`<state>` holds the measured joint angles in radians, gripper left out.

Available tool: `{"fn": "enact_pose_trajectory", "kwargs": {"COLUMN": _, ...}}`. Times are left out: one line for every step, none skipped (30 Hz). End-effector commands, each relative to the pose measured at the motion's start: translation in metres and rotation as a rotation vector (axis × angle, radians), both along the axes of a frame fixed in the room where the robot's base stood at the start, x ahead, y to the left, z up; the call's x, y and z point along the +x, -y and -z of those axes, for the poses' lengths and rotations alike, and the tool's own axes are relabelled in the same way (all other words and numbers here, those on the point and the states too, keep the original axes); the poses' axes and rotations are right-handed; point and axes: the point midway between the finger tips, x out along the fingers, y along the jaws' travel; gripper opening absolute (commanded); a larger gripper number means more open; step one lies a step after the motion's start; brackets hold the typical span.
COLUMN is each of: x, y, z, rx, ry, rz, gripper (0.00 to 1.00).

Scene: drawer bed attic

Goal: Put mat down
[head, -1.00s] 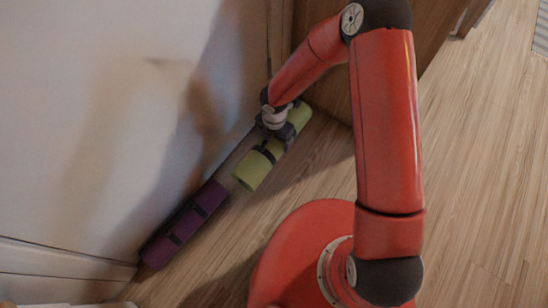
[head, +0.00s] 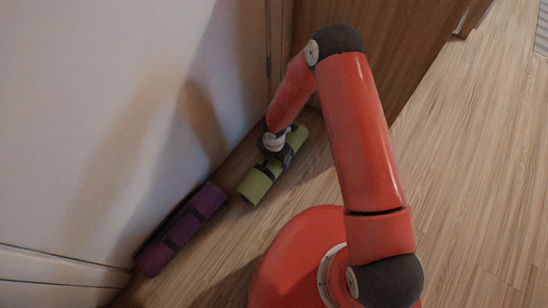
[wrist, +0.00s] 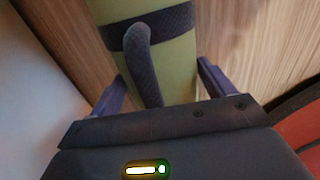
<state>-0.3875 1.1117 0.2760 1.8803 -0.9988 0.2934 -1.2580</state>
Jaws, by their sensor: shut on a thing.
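A rolled green mat (head: 256,186) with dark straps is close to the wood floor beside the white wall in the head view. My gripper (head: 274,150) is on its upper half. In the wrist view the green mat (wrist: 178,62) runs between the two fingers of my gripper (wrist: 160,88), with a dark band and a strap loop on it. The gripper is shut on the mat. I cannot tell whether the mat touches the floor. A rolled purple mat (head: 182,228) with dark straps lies along the wall, nearer the bottom left.
The white wall (head: 90,120) stands close on the left. A brown wooden panel (head: 385,45) stands behind the arm. The wood floor (head: 465,170) is clear on the right.

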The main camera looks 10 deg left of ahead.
Motion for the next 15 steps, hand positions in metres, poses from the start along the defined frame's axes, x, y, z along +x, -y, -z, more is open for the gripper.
{"fn": "enact_pose_trajectory", "kwargs": {"x": 0.0, "y": -0.0001, "z": -0.0005, "rx": 0.0, "ry": 0.0, "rz": 0.0, "gripper": 0.48}}
{"fn": "enact_pose_trajectory", "kwargs": {"x": 0.0, "y": -0.0001, "z": -0.0002, "rx": 0.0, "ry": 0.0, "rz": 0.0, "gripper": 0.48}}
{"fn": "enact_pose_trajectory", "kwargs": {"x": 0.0, "y": 0.0, "z": 0.001, "rx": 0.0, "ry": 0.0, "rz": 0.0, "gripper": 0.48}}
{"fn": "enact_pose_trajectory", "kwargs": {"x": 0.0, "y": 0.0, "z": 0.0023, "rx": 0.0, "ry": 0.0, "rz": 0.0, "gripper": 0.48}}
{"fn": "enact_pose_trajectory", "kwargs": {"x": 0.0, "y": 0.0, "z": 0.0036, "rx": 0.0, "ry": 0.0, "rz": 0.0, "gripper": 0.48}}
{"fn": "enact_pose_trajectory", "kwargs": {"x": -0.0002, "y": 0.0001, "z": 0.0032, "rx": 0.0, "ry": 0.0, "rz": 0.0, "gripper": 0.84}}
{"fn": "enact_pose_trajectory", "kwargs": {"x": -0.0002, "y": 0.0001, "z": 0.0026, "rx": 0.0, "ry": 0.0, "rz": 0.0, "gripper": 0.88}}
{"fn": "enact_pose_trajectory", "kwargs": {"x": -0.0002, "y": 0.0002, "z": 0.0026, "rx": 0.0, "ry": -0.001, "rz": 0.0, "gripper": 0.92}}
{"fn": "enact_pose_trajectory", "kwargs": {"x": -0.0002, "y": 0.0002, "z": 0.0026, "rx": 0.0, "ry": -0.001, "rz": 0.0, "gripper": 0.97}}
{"fn": "enact_pose_trajectory", "kwargs": {"x": -0.0002, "y": 0.0002, "z": 0.0025, "rx": 0.0, "ry": -0.001, "rz": 0.0, "gripper": 1.0}}
{"fn": "enact_pose_trajectory", "kwargs": {"x": -0.0002, "y": 0.0002, "z": 0.0025, "rx": -0.001, "ry": -0.001, "rz": 0.0, "gripper": 1.0}}
{"fn": "enact_pose_trajectory", "kwargs": {"x": -0.0002, "y": 0.0002, "z": 0.0025, "rx": 0.0, "ry": -0.001, "rz": 0.0, "gripper": 1.0}}
{"fn": "enact_pose_trajectory", "kwargs": {"x": -0.0002, "y": 0.0002, "z": 0.0025, "rx": 0.0, "ry": -0.001, "rz": 0.0, "gripper": 1.0}}
{"fn": "enact_pose_trajectory", "kwargs": {"x": -0.0002, "y": 0.0002, "z": 0.0025, "rx": 0.0, "ry": -0.001, "rz": 0.0, "gripper": 1.0}}
{"fn": "enact_pose_trajectory", "kwargs": {"x": -0.0002, "y": 0.0002, "z": 0.0024, "rx": 0.0, "ry": -0.001, "rz": 0.0, "gripper": 1.0}}
